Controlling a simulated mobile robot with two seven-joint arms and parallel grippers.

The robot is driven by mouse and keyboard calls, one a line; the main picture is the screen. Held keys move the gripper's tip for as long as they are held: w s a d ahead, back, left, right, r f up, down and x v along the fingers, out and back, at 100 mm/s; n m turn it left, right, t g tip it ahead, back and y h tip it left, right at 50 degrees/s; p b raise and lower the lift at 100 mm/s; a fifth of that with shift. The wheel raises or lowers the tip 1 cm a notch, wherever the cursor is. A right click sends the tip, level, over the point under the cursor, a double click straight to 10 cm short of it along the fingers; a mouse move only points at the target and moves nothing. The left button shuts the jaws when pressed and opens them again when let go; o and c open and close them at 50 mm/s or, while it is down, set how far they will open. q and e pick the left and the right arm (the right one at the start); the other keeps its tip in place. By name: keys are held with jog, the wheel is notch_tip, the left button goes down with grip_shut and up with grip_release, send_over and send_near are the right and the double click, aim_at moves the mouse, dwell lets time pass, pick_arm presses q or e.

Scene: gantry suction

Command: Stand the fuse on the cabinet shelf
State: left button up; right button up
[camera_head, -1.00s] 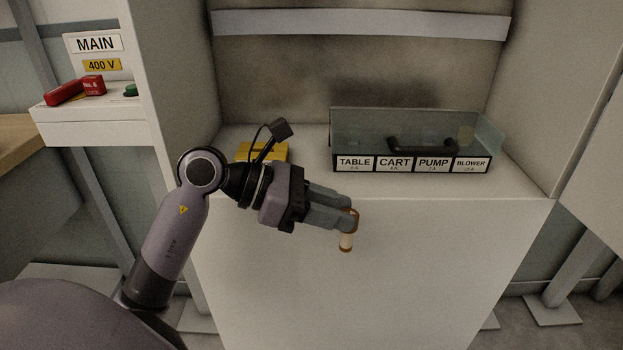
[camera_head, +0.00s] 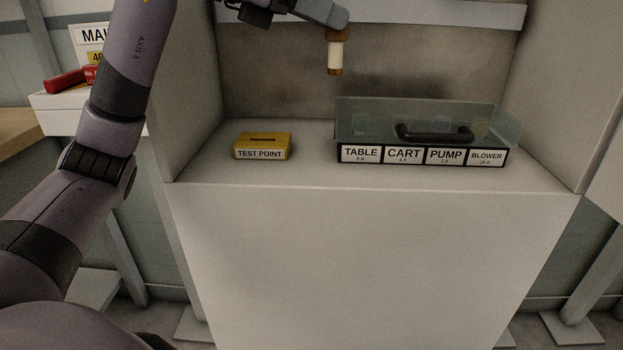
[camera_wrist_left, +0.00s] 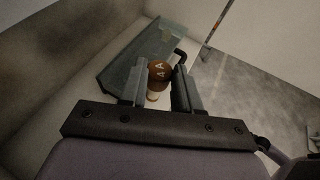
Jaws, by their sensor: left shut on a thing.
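The fuse (camera_head: 335,56), a pale cylinder with brown-copper ends, hangs upright from my left gripper (camera_head: 336,20) in the head view, high above the cabinet shelf (camera_head: 308,168). My left gripper is shut on its upper end. In the left wrist view the fuse (camera_wrist_left: 157,72) shows its brown top cap, marked with letters, between the fingers of the left gripper (camera_wrist_left: 160,88). The shelf below the fuse is bare between the yellow block and the clear-covered box. My right gripper is not in view.
A clear-covered box (camera_head: 428,131) with a black handle and labels TABLE, CART, PUMP and BLOWER stands on the right. A red switch (camera_head: 66,81) is on the ledge at left.

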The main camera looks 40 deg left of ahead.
pick_arm(q)
notch_tip(320, 180, up, 3)
jog(key=s+a+n+y, duration=0.1)
jog(key=a, duration=0.2)
jog(key=shift+t, duration=0.4)
jog(key=shift+s+f+b, duration=0.15)
jog(key=shift+f+b, duration=4.8)
jog(key=shift+f, duration=4.7)
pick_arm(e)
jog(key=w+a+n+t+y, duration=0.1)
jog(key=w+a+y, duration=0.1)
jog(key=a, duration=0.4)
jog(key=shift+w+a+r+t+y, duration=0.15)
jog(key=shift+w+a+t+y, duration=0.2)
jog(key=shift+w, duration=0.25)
pick_arm(q)
jog(key=shift+f, duration=0.15)
jog(key=o, duration=1)
jog(key=shift+o, duration=0.2)
